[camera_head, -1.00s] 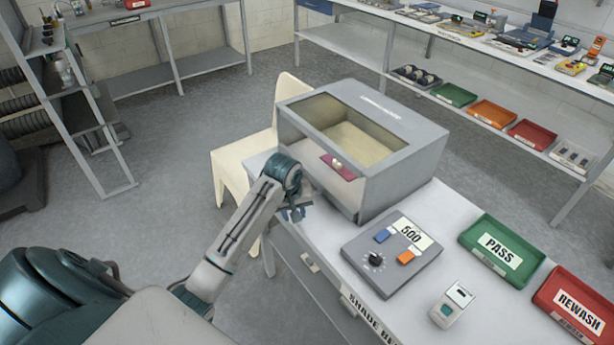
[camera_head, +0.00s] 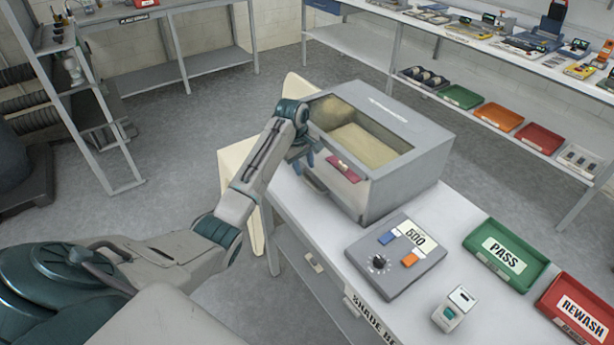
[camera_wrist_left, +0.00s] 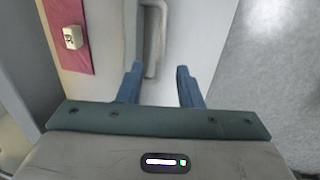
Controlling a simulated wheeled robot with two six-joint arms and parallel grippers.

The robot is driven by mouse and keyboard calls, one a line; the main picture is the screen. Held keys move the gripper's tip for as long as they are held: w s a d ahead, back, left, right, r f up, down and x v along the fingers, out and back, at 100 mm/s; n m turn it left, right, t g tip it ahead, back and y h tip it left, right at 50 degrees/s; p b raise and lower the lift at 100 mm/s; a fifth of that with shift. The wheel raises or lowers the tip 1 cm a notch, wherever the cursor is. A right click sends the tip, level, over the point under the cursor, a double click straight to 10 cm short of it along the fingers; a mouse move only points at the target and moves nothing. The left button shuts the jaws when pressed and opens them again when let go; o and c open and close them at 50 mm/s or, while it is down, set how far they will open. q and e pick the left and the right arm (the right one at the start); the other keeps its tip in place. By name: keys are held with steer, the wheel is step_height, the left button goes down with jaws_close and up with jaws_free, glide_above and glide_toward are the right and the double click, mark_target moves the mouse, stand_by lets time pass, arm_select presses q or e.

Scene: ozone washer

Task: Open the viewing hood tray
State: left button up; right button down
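The viewing hood (camera_head: 408,165) is a grey box with a top window, standing on the white table. Its front has a pinkish-red panel (camera_head: 344,168) bearing a small pale block, which also shows in the left wrist view (camera_wrist_left: 73,38). A grey bar handle (camera_wrist_left: 154,40) is on the pale front face beside the panel in the left wrist view. My left gripper (camera_head: 305,160) is at the left part of the hood's front. Its two blue fingers are apart in the left wrist view (camera_wrist_left: 161,84), with the handle ahead between them and nothing gripped. My right gripper is not in view.
A grey control box marked 500 (camera_head: 397,255), a small white device (camera_head: 454,308), a green PASS tray (camera_head: 508,255) and a red REWASH tray (camera_head: 580,305) sit on the table. A cream chair (camera_head: 237,170) stands behind my left arm.

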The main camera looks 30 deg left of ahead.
mark_target(308, 182)
arm_select(q)
steer(key=f, duration=0.4)
steer(key=w+f, duration=0.1)
steer(key=f, duration=0.1)
steer(key=shift+d+f+p, duration=0.1)
steer(key=shift+d+p, duration=0.1)
steer(key=shift+p, duration=0.2)
steer(key=shift+c, duration=0.4)
jaws_close()
